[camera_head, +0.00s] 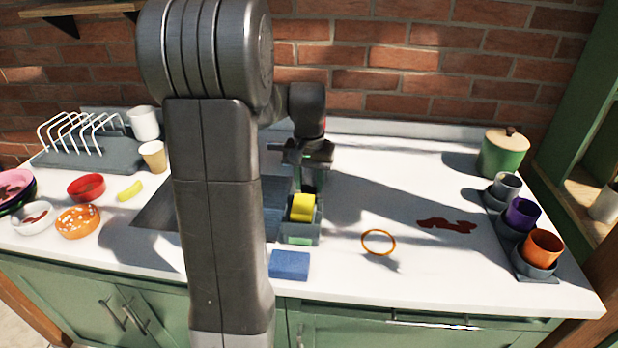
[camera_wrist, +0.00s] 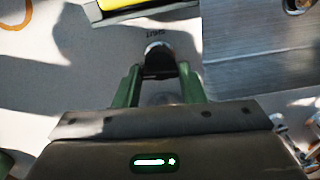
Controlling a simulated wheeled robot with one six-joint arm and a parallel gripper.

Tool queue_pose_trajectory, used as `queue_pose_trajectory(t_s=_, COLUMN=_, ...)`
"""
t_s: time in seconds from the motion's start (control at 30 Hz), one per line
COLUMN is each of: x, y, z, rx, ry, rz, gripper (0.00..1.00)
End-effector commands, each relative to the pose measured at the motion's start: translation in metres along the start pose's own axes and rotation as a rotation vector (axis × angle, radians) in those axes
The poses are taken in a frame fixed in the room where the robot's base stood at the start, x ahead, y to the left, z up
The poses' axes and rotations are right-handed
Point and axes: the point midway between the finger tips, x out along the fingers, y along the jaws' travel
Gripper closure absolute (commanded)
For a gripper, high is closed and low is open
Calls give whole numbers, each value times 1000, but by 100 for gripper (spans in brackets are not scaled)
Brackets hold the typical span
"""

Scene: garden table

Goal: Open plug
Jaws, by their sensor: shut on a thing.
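In the wrist view, my gripper (camera_wrist: 159,70) has its green fingers closed around a small dark rounded knob (camera_wrist: 158,48), apparently the plug control. Small dark lettering (camera_wrist: 165,33), upside down and hard to read, is on the white counter just beyond the knob. The grey metal sink (camera_wrist: 245,60) lies to the right, with a round drain fitting (camera_wrist: 298,5) at the top corner. In the head view, my gripper (camera_head: 312,178) points down beside the sink (camera_head: 152,212), behind the sponge caddy. My arm covers much of the sink there, and the knob is hidden.
A grey caddy (camera_head: 290,240) with a yellow sponge (camera_head: 303,207) stands close in front of my gripper. A blue sponge (camera_head: 289,265), an orange ring (camera_head: 378,242) and a red-brown stain (camera_head: 446,226) lie nearby. Cups stand at the right; bowls (camera_head: 86,187) and a dish rack (camera_head: 90,150) are left.

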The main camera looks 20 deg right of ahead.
Motion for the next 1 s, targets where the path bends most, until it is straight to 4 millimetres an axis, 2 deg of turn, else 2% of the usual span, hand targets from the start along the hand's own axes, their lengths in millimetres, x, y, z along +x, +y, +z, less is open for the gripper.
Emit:
queue_pose_trajectory(t_s=0.3, x=-1, y=0, z=0, rx=-106, ry=2, rz=0, gripper=86)
queue_pose_trajectory(t_s=0.77, x=-1, y=0, z=-1, rx=-120, ry=3, rz=0, gripper=86)
queue_pose_trajectory(t_s=0.8, x=-1, y=0, z=-1, rx=-120, ry=3, rz=0, gripper=56)
queue_pose_trajectory(t_s=0.87, x=-1, y=0, z=-1, rx=-120, ry=3, rz=0, gripper=44)
queue_pose_trajectory(t_s=1.0, x=0, y=0, z=0, rx=-119, ry=2, rz=0, gripper=42)
